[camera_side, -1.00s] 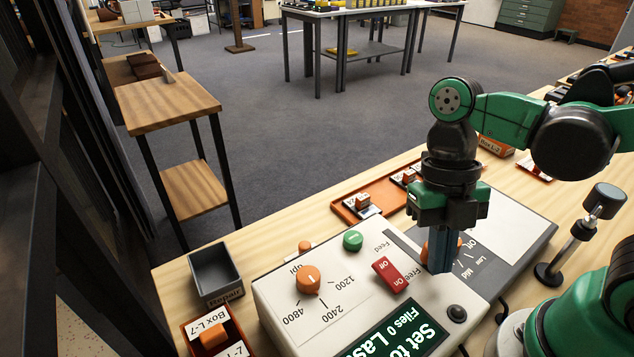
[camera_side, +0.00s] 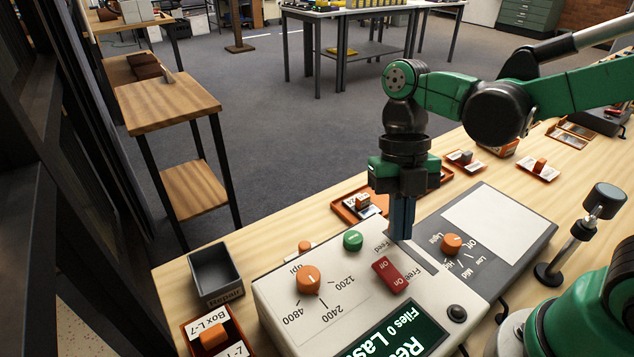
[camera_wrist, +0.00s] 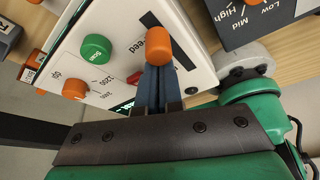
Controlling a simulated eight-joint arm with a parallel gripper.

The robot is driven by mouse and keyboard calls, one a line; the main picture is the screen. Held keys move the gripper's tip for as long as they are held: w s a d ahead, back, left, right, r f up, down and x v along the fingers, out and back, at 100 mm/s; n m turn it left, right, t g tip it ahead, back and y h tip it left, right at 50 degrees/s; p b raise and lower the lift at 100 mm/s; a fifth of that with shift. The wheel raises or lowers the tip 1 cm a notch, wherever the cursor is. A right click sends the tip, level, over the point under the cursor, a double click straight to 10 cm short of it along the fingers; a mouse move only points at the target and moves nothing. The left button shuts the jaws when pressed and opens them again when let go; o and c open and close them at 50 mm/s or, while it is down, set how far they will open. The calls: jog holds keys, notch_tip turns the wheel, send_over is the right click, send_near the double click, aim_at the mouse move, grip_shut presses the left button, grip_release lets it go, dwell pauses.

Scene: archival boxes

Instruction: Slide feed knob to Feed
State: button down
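The feed knob is an orange knob (camera_wrist: 158,48) beside the partly covered "Feed" label in the wrist view. A short dark piece of slot shows beyond it. In the side view the knob is hidden behind my gripper. My gripper (camera_side: 401,236) points down at the Feed end of the dark slot (camera_side: 424,261) on the white control box (camera_side: 275,297). The slot toward "Free" is bare. In the wrist view the blue fingers of my gripper (camera_wrist: 157,72) are together, their tips right against or just beside the knob; contact is unclear. The display (camera_side: 400,332) begins "Rea".
An orange light dial (camera_side: 452,244) sits on the grey panel to the right. A lamp-like post (camera_side: 575,245) stands further right.

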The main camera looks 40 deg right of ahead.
aim_at(412, 284)
jog(key=s, duration=0.1)
jog(key=s+a, duration=0.2)
jog(key=s, duration=0.1)
jog(key=v, duration=1)
jog(key=shift+w, duration=0.15)
jog(key=shift+d, duration=0.1)
jog(key=w+d+f+m+t, duration=0.1)
jog(key=d+f+m+t, duration=0.1)
jog(key=m, duration=0.8)
jog(key=w+d+f+m+t+h, duration=0.1)
jog(key=m+t, duration=0.4)
jog(key=m, duration=0.5)
jog(key=w+d+f+m+t, duration=0.2)
jog(key=d+f+m+t, duration=0.1)
jog(key=m, duration=0.7)
jog(key=shift+w+f+m+t+h, duration=0.2)
jog(key=shift+m+t+h, duration=0.1)
jog(key=shift+t+h, duration=0.1)
